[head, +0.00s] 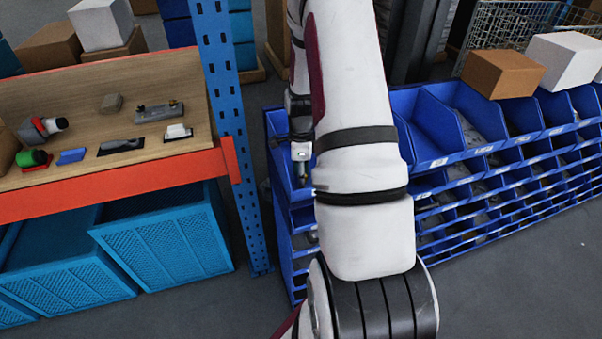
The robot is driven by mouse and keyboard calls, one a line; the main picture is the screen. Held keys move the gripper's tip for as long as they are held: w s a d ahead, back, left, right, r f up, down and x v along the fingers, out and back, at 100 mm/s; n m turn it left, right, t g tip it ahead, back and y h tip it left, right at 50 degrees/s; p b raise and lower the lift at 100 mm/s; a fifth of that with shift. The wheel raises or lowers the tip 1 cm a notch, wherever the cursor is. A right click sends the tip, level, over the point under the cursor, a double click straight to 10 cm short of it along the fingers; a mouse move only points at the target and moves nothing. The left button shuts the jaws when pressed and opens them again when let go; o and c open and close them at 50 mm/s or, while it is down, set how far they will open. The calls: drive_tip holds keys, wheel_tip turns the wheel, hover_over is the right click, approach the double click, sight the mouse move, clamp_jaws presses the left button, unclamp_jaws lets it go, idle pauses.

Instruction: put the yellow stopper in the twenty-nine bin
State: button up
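My gripper (302,172) points down over the left end of the blue bin rack (455,160), partly hidden by my white arm. Its fingers are too small and covered to show whether they are open or shut, or whether they hold anything. I cannot make out a yellow stopper in the head view. The bins carry small white labels that are too small to read, so I cannot tell which is twenty-nine. My arm covers part of the rack's left side.
A wooden shelf with an orange beam (110,182) holds several small tools and parts at the left. A blue perforated post (225,130) stands between shelf and rack. A cardboard box (502,73) and a white box (565,61) are at the rack's top right. Grey floor (520,280) is clear.

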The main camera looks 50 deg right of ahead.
drive_tip(key=shift+r, duration=0.15)
wheel_tip(320, 180, up, 12)
drive_tip(key=b, duration=0.2)
drive_tip(key=w+a+r+n+t, duration=0.2)
drive_tip(key=a+r+n, duration=0.5)
drive_tip(key=a+r, duration=0.25)
drive_tip(key=s+a+r+n+t, duration=0.1)
drive_tip(key=s+a+r+n, duration=0.4)
drive_tip(key=a+n, duration=0.5)
drive_tip(key=s+a+r+n+t, duration=0.2)
drive_tip(key=s+a+r+n, duration=0.3)
drive_tip(key=s+a+n, duration=0.3)
drive_tip(key=a+n, duration=0.2)
drive_tip(key=shift+a+r+n+t, duration=0.25)
drive_tip(key=shift+a+n+t, duration=0.05)
drive_tip(key=shift+n, duration=0.1)
drive_tip(key=shift+w, duration=0.1)
